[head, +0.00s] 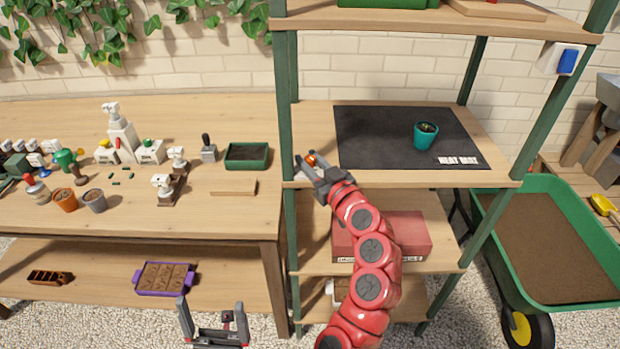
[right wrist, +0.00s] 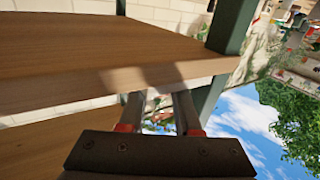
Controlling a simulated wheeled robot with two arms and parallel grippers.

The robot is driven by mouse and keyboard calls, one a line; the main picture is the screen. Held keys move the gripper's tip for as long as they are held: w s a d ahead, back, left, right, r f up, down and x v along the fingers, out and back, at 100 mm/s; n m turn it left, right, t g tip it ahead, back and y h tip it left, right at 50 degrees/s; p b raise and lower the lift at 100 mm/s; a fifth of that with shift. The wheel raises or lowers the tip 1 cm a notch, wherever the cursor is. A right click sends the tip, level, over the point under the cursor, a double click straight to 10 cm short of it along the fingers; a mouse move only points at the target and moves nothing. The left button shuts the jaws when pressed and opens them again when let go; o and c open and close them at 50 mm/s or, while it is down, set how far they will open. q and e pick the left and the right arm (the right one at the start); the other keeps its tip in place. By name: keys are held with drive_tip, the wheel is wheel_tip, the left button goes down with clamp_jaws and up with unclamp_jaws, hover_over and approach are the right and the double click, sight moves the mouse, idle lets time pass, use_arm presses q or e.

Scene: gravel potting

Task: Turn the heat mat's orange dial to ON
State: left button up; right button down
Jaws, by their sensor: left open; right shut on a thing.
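The black heat mat (head: 385,143) lies on the middle shelf of the green-posted rack, with its white lettering at the front right. The small orange dial (head: 310,159) is to the left of the mat, near the shelf's front left corner. My right gripper (head: 310,164) is shut on the dial. In the right wrist view, my right gripper's fingers (right wrist: 160,108) reach past the shelf edge, and the dial cannot be made out. Which way the dial points is too small to tell. My left gripper (head: 212,306) is open and empty, low in front of the bench.
A teal pot (head: 425,135) stands on the mat. The rack's front left post (head: 286,130) is close beside my right gripper. A wooden bench (head: 120,225) with bottles, pots and a green tray (head: 246,156) is at left. A green wheelbarrow (head: 560,194) stands at right.

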drive_tip(key=n+g+y+b, duration=0.1)
drive_tip(key=b, duration=0.2)
drive_tip(key=n+g+y+b, duration=0.2)
drive_tip(key=b, duration=0.1)
drive_tip(key=n+g+y+b, duration=0.1)
drive_tip(key=y+b, duration=0.1)
drive_tip(key=b, duration=0.1)
drive_tip(key=shift+d+f+g+b, duration=0.1)
drive_tip(key=shift+f+g+b, duration=0.2)
drive_tip(key=shift+f+b, duration=0.1)
drive_tip(key=shift+r+n+g+y+b, duration=0.35)
drive_tip(key=shift+n+g+y+b, duration=0.25)
drive_tip(key=shift+n+g+b, duration=0.15)
drive_tip(key=shift+r, duration=0.1)
drive_tip(key=c, duration=0.9)
unclamp_jaws()
drive_tip(key=v, duration=1.7)
drive_tip(key=shift+d+p, duration=0.2)
drive_tip(key=shift+p, duration=0.15)
drive_tip(key=shift+w, duration=0.1)
